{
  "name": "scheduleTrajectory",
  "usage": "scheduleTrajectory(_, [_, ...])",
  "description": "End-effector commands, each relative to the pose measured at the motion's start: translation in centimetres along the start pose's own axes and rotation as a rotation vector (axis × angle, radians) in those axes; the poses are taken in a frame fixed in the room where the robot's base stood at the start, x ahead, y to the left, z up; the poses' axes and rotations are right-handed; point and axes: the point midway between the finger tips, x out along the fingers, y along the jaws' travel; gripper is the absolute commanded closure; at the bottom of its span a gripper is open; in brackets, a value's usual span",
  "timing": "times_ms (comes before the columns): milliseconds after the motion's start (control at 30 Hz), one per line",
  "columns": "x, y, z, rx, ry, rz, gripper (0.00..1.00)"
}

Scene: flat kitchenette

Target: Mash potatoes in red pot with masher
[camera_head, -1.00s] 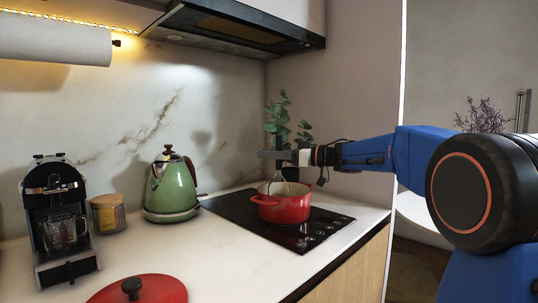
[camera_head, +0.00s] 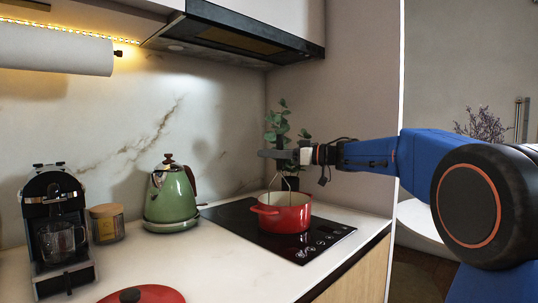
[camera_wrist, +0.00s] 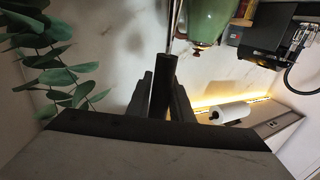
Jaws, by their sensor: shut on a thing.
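The red pot (camera_head: 283,220) stands on the black cooktop, with a handle on its left side. My gripper (camera_head: 270,154) is above the pot and shut on the masher. The masher's thin wire (camera_head: 272,183) hangs down from my gripper to the pot's opening, and its lower end is hidden by the pot wall. In the wrist view, the masher's dark handle (camera_wrist: 163,85) sits between the fingers of my gripper (camera_wrist: 160,100), with its metal shaft running upward in the picture. I cannot make out potatoes inside the pot.
A green kettle (camera_head: 172,197) stands left of the cooktop (camera_head: 258,238). A jar (camera_head: 106,224) and a coffee machine (camera_head: 55,225) are farther left. A red lid (camera_head: 160,294) lies on the front counter. A leafy plant (camera_head: 279,122) is behind my gripper. The range hood (camera_head: 240,30) hangs above.

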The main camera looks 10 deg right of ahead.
Motion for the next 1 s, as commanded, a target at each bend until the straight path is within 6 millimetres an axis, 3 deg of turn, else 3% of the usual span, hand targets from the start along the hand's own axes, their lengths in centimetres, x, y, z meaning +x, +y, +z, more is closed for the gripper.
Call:
scheduleTrajectory(533, [-2.1,-2.8,-0.1,-0.001,0.001,0.001,1.00])
scheduleTrajectory(1000, [-2.2,-3.0,-0.1,-0.001,0.001,0.000,1.00])
